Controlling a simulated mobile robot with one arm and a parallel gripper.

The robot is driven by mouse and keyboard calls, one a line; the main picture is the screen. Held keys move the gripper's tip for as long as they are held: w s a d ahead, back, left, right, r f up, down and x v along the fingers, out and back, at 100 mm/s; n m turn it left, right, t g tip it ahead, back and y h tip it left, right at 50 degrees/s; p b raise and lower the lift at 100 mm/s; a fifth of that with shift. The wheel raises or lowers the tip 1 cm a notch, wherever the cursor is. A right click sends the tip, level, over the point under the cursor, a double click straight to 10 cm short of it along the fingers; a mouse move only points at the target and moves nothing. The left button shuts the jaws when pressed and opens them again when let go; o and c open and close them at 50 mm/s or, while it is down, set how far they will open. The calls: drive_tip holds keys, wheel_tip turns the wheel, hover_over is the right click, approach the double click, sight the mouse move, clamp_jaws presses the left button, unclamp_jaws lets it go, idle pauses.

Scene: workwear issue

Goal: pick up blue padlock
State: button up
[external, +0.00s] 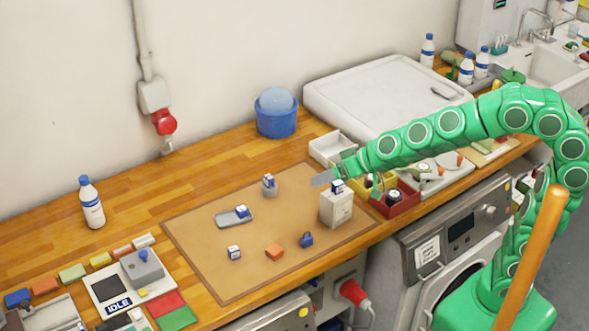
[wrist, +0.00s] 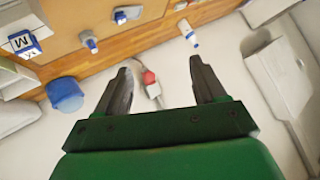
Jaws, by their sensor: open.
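A small blue padlock (external: 306,239) lies on the brown mat (external: 240,275), near its front edge, to the right of an orange block (external: 274,252). My gripper (external: 322,179) is raised above the back right part of the mat, well apart from the padlock. In the wrist view its two dark fingers (wrist: 160,66) are spread with nothing between them. I cannot make out the padlock in the wrist view.
A pale box (external: 336,208) with a blue-and-white item on top stands near my gripper. Several small blue-and-white items sit on the mat. A blue bucket (external: 276,117) stands behind; a red bin (external: 400,201) is at the right.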

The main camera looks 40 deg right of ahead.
sight(309, 240)
drive_tip(key=f+m+t+h, duration=0.1)
drive_tip(key=f+h, duration=0.1)
drive_tip(key=f, duration=0.6)
drive_tip(key=f+m+t+h, duration=0.1)
drive_tip(key=f+t+h, duration=0.1)
drive_tip(key=f, duration=0.6)
drive_tip(key=a+f+m+t+h, duration=0.1)
drive_tip(key=f+h, duration=0.3)
drive_tip(key=f, duration=0.4)
drive_tip(key=shift+s+f+m+t, duration=0.3)
drive_tip(key=shift+s+f+t, duration=0.1)
drive_tip(key=shift+t, duration=0.1)
drive_tip(key=shift+x, duration=1.2)
drive_tip(key=shift+a+x, duration=0.15)
drive_tip(key=shift+x, duration=0.65)
drive_tip(key=shift+a+x, duration=0.1)
drive_tip(key=shift+x, duration=1.9)
drive_tip(key=shift+r, duration=0.15)
drive_tip(key=shift+c, duration=0.3)
drive_tip(key=c, duration=1.1)
